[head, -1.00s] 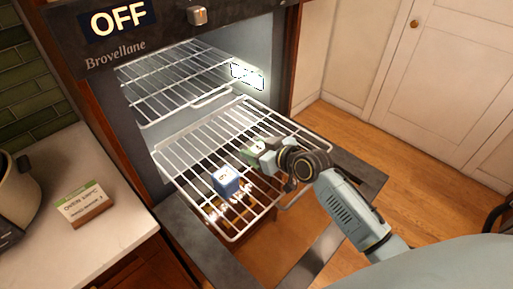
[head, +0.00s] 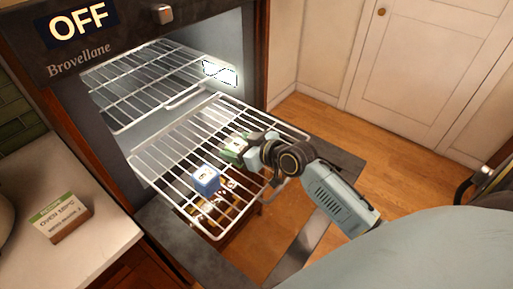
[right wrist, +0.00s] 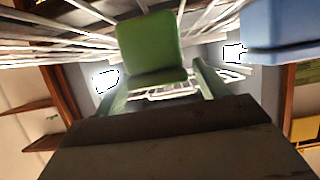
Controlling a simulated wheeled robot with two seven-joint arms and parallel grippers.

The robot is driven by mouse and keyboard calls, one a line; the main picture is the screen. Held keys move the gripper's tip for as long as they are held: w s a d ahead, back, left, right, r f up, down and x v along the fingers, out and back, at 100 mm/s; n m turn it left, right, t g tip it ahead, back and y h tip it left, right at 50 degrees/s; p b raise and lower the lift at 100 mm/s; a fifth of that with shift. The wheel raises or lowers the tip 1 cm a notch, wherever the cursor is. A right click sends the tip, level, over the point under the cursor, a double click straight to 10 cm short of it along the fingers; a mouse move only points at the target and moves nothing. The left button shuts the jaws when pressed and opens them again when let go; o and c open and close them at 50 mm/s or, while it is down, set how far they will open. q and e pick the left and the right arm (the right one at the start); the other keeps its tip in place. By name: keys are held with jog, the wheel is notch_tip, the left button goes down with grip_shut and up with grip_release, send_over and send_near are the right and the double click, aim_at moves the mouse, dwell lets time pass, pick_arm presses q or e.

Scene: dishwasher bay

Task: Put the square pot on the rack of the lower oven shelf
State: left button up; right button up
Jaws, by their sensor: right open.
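A green square-sided pot (head: 235,149) stands on the pulled-out lower oven rack (head: 212,229). It also shows in the right wrist view (right wrist: 152,48), just beyond and between the finger ends. A blue square-sided item (head: 206,179) stands on the same rack, nearer the front left; its side shows at the upper right of the right wrist view (right wrist: 285,30). I cannot tell for sure which one the task names. My right gripper (head: 250,149) is open at the green pot, its fingers low beside it; contact cannot be made out. My left gripper is not in view.
The upper rack (head: 150,85) is inside the oven. The open oven door (head: 300,240) lies below the pulled-out rack. A small oven card (head: 62,217) stands on the counter (head: 95,240) at left.

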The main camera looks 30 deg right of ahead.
jog(key=v, duration=1)
jog(key=shift+s, duration=0.1)
